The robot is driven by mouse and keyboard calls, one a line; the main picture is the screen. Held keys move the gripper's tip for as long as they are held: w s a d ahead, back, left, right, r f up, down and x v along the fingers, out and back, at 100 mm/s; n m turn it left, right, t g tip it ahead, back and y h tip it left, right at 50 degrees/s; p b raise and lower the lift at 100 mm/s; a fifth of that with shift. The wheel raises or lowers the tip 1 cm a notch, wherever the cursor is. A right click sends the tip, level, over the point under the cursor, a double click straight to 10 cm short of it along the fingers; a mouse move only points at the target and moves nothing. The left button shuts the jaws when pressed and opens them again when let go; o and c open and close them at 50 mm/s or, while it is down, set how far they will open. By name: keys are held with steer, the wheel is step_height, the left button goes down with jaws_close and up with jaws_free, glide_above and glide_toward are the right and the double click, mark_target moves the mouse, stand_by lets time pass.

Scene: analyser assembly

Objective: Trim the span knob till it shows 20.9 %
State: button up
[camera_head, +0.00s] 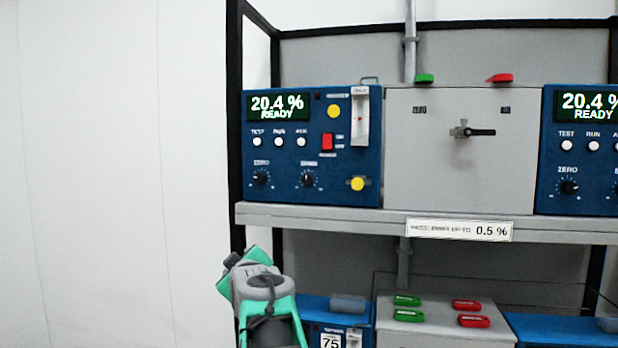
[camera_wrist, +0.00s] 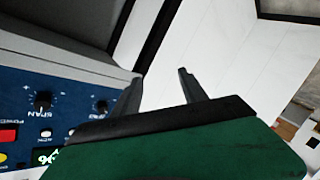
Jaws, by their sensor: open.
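The left blue analyser (camera_head: 348,195) stands on the shelf, and its display (camera_head: 278,107) reads 20.4 % READY. Its span knob (camera_head: 308,179) is a black dial at the lower middle of the panel. In the wrist view the panel appears upside down, with the span knob (camera_wrist: 43,101) at the left and the zero knob (camera_wrist: 101,106) nearer the fingers. My gripper (camera_wrist: 158,92) is open and empty, its fingers apart and beside the panel's edge, clear of both knobs. In the head view my arm shows below the shelf; the fingertips cannot be made out.
A second blue analyser (camera_head: 553,190), also reading 20.4 %, stands at the right. Between them is a grey panel (camera_head: 430,165) with a valve handle (camera_head: 472,132). The shelf edge (camera_head: 330,220) carries a label with 0.5 %. A black frame post (camera_head: 235,120) stands left of the analyser.

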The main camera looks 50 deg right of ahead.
mark_target(307, 181)
steer(key=s+d+r+h+p, duration=0.1)
steer(key=s+d+r+h, duration=0.2)
steer(key=s+d+r, duration=0.35)
steer(key=s+d+r+h, duration=0.3)
steer(key=d+r+h, duration=0.1)
steer(key=d+r, duration=0.5)
steer(key=shift+n+t, duration=0.3)
steer(key=shift+n, duration=0.1)
steer(key=p+x, duration=0.4)
steer(key=x, duration=0.3)
steer(key=shift+w, duration=0.35)
steer(key=shift+w+d, duration=0.15)
steer(key=shift+w, duration=0.05)
steer(key=shift+f, duration=0.1)
steer(key=shift+c, duration=0.2)
jaws_close()
